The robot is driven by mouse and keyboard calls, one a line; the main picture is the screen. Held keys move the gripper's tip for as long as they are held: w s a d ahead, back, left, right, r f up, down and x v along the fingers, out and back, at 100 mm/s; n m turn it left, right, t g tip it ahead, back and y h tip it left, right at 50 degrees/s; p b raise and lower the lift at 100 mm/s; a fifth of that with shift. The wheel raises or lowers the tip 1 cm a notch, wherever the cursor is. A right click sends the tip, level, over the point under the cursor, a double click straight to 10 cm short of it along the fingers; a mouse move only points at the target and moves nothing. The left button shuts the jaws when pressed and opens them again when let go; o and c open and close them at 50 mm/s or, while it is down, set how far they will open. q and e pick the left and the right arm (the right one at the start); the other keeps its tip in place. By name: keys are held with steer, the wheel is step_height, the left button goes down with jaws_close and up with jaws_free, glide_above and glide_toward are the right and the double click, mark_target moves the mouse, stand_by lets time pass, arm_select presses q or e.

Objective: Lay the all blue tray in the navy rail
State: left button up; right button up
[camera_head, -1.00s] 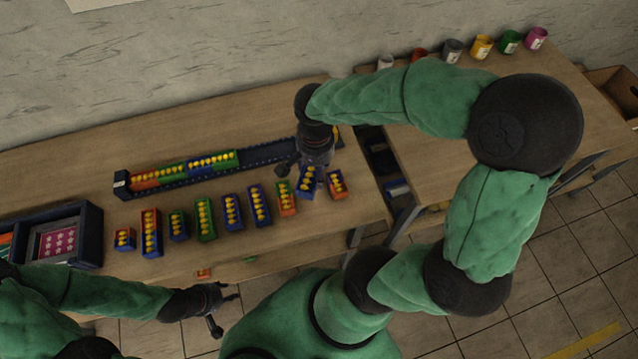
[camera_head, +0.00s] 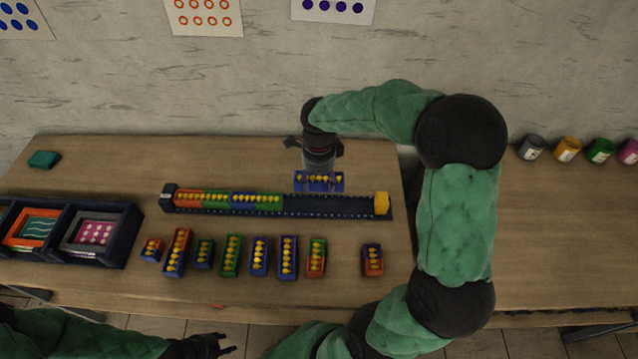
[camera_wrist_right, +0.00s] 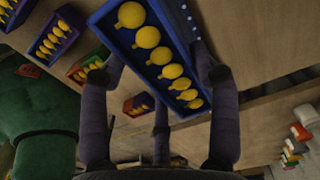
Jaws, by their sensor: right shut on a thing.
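The all blue tray (camera_head: 318,181), with a line of yellow balls in it, is held in my right gripper (camera_head: 318,168). It lies crosswise just behind the right half of the navy rail (camera_head: 335,205). In the right wrist view the tray (camera_wrist_right: 152,45) sits between the fingers (camera_wrist_right: 160,75). Orange, green and blue trays (camera_head: 228,198) fill the rail's left part; its right part is bare up to a yellow end block (camera_head: 382,203). My left gripper (camera_head: 212,346) is open and empty at the table's front edge.
A row of several coloured trays (camera_head: 259,256) stands in front of the rail, with a gap before the rightmost tray (camera_head: 373,260). A dark divided box (camera_head: 125,236) is at the left. Paint cans (camera_head: 568,149) stand on the right table.

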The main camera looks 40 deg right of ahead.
steer(key=b, duration=0.5)
glide_above(319, 209)
steer(key=shift+f, duration=3.95)
steer(key=shift+f+b, duration=0.9)
steer(key=shift+f, duration=0.2)
steer(key=shift+f+b, duration=0.35)
steer(key=shift+b, duration=0.05)
steer(key=o, duration=1.2)
steer(key=shift+o, duration=0.2)
steer(key=shift+r, duration=0.1)
step_height(319, 209, up, 12)
steer(key=shift+f, duration=0.1)
